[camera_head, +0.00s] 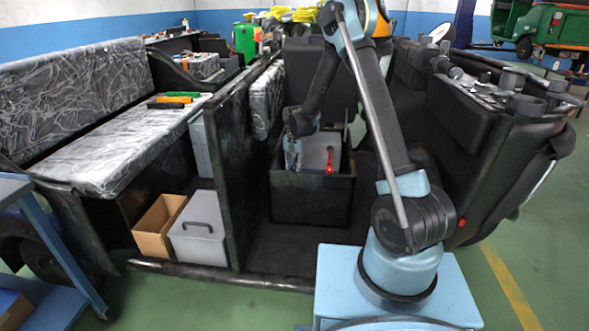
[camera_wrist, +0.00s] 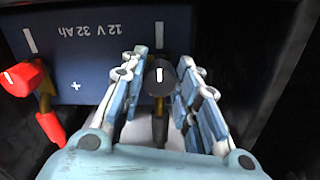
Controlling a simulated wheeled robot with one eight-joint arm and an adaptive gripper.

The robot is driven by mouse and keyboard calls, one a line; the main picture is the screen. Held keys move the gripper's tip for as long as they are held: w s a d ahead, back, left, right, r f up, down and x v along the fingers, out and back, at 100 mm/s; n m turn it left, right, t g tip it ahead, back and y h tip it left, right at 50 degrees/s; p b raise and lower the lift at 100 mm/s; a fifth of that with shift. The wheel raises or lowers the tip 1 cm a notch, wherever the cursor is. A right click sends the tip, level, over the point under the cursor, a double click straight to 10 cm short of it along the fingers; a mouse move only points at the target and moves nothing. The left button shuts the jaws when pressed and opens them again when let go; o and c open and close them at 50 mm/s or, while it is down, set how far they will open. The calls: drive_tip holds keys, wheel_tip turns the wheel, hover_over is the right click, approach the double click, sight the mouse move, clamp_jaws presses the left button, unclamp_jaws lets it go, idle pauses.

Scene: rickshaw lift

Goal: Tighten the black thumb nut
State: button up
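The black thumb nut (camera_wrist: 160,77) is a round black knob with a white line across its top, seen in the wrist view. It sits at the near edge of the dark blue battery (camera_wrist: 105,38), with a dark cable running from beneath it. My gripper (camera_wrist: 163,62) has one blue-and-white finger on each side of the nut, very close to it. I cannot tell whether both fingers touch it. In the head view, my gripper (camera_head: 293,152) reaches down into the open black box (camera_head: 312,198), and the nut is hidden there.
A red knob (camera_wrist: 24,78) with a red cable sits left of the nut, beside the plus mark. The box walls close in around my gripper. A grey lidded box (camera_head: 200,235) and a cardboard box (camera_head: 157,225) stand to the left. Black dashboard parts (camera_head: 470,110) stand right.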

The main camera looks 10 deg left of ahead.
sight(294, 166)
idle(0.3)
wheel_tip(294, 166, up, 12)
idle(0.6)
drive_tip(key=s+d+r+n+t, duration=0.1)
drive_tip(key=s+d+r, duration=0.65)
drive_tip(key=d, duration=0.35)
drive_tip(key=s+d+r, duration=0.7)
drive_tip(key=s+d, duration=0.2)
drive_tip(key=d, duration=0.1)
drive_tip(key=s+d+f, duration=0.2)
drive_tip(key=s+d, duration=0.2)
drive_tip(key=s, duration=0.3)
drive_tip(key=s+d+f+n, duration=0.1)
drive_tip(key=s+d+f, duration=0.2)
drive_tip(key=s, duration=0.5)
drive_tip(key=s+d+f+t, duration=0.1)
drive_tip(key=s+d+f, duration=0.1)
drive_tip(key=s+d, duration=0.3)
drive_tip(key=s, duration=0.3)
drive_tip(key=shift+s+d+f+n, duration=0.15)
drive_tip(key=shift+s+f+n, duration=0.1)
drive_tip(key=shift+f+n, duration=0.15)
drive_tip(key=shift+w, duration=0.1)
